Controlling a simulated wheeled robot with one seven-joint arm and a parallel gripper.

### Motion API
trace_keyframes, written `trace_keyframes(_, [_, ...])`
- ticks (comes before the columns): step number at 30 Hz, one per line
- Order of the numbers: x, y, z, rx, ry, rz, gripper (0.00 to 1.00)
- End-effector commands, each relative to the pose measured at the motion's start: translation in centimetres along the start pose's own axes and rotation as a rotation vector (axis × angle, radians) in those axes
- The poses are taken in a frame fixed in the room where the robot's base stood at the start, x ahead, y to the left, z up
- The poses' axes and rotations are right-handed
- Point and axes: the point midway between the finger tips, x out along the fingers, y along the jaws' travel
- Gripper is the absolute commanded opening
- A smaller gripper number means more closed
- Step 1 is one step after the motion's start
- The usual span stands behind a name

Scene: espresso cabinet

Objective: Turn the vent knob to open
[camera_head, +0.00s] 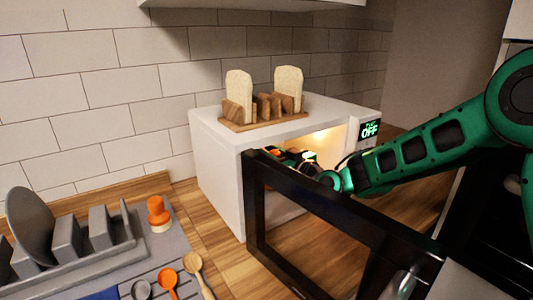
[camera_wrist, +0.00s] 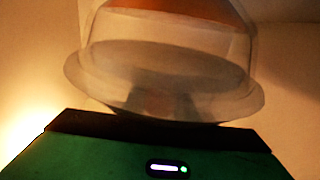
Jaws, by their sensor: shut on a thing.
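A see-through domed cover (camera_wrist: 100,75) with a wide flared rim fills the upper middle of the wrist view. An orange-brown patch shows at its top edge. The white microwave (camera_head: 218,165) stands on the counter with its dark-framed door (camera_head: 330,215) open. My gripper (camera_head: 308,160) reaches past the door into the lit cavity and is shut.
A wooden rack (camera_head: 262,115) with two bread slices (camera_head: 288,84) stands on the microwave. The display (camera_head: 370,130) reads OFF. The open door's frame stands close to my arm. At left are a grey dish rack (camera_head: 75,245), an orange-topped object (camera_head: 158,212) and spoons (camera_head: 197,268).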

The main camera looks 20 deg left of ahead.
Motion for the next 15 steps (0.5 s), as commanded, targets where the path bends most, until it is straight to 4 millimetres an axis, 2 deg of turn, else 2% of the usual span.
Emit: trace_keyframes(15, [-0.03,0.53,0.49,0.001,-0.009,0.193,0.04])
